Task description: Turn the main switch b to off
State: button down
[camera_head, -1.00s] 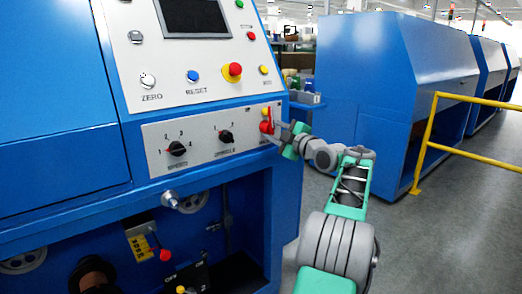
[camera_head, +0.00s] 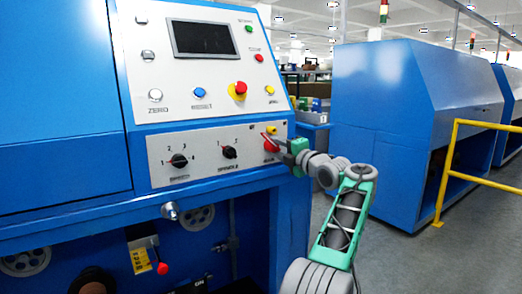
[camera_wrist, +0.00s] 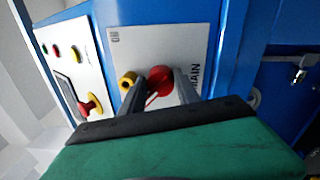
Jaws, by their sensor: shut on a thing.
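The main switch (camera_head: 271,146) is a red rotary switch at the right end of the lower grey panel. A yellow part (camera_head: 272,130) sits just beside it. My gripper (camera_head: 281,143) reaches it from the right, at the panel face. In the wrist view the red switch (camera_wrist: 158,82) is between the two fingers of my gripper (camera_wrist: 164,86), which are shut on it. The lettering "MAIN" (camera_wrist: 194,77) shows beside it. A thin pointer on the switch slants to the upper left in the head view. The fingers hide part of the switch.
Left of it on the same panel are two black rotary knobs, one (camera_head: 229,152) labelled spindle and another (camera_head: 179,160). Above are a red emergency button (camera_head: 238,89) and a dark screen (camera_head: 204,38). A yellow railing (camera_head: 452,160) stands to the right over open floor.

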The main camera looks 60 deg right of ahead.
jog(key=shift+w+a+f, duration=0.1)
jog(key=shift+w, duration=0.05)
dwell(0.3)
jog(key=c, duration=0.9)
grip_release()
jog(key=shift+r, duration=0.2)
jog(key=shift+w, duration=0.1)
